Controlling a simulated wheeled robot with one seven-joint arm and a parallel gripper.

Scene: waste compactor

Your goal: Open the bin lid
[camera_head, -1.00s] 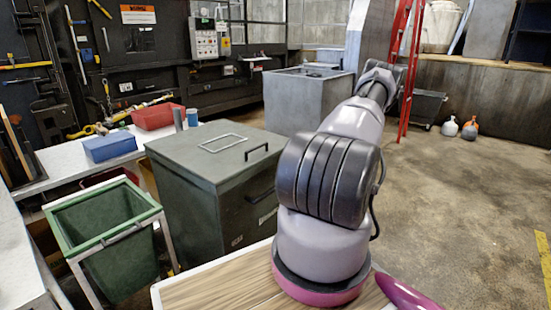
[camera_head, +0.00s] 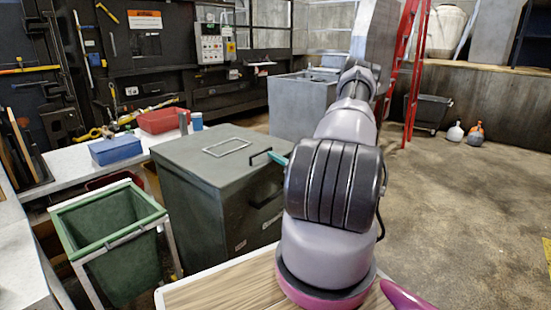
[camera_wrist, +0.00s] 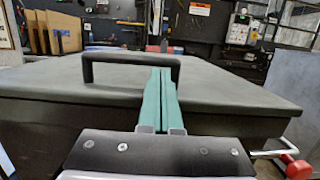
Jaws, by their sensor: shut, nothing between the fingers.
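The bin is a dark green-grey box (camera_head: 205,205) with a flat lid (camera_head: 200,147) lying shut on it. A black handle (camera_head: 259,154) stands up at the lid's front right edge; in the wrist view the handle (camera_wrist: 130,56) arches over the lid (camera_wrist: 60,85). My gripper (camera_wrist: 160,70) is shut and empty, its two teal fingers pressed together. Their tips appear just under the handle's top bar, close to its right leg; I cannot tell whether they touch it. In the head view a teal fingertip (camera_head: 277,159) shows beside the handle, and my arm hides the rest.
An open green bin (camera_head: 110,235) stands left of the closed bin. A table (camera_head: 75,165) behind holds a blue box (camera_head: 115,149) and a red tray (camera_head: 162,120). A grey metal container (camera_head: 298,103) and a red ladder (camera_head: 412,75) stand behind. The floor at right is clear.

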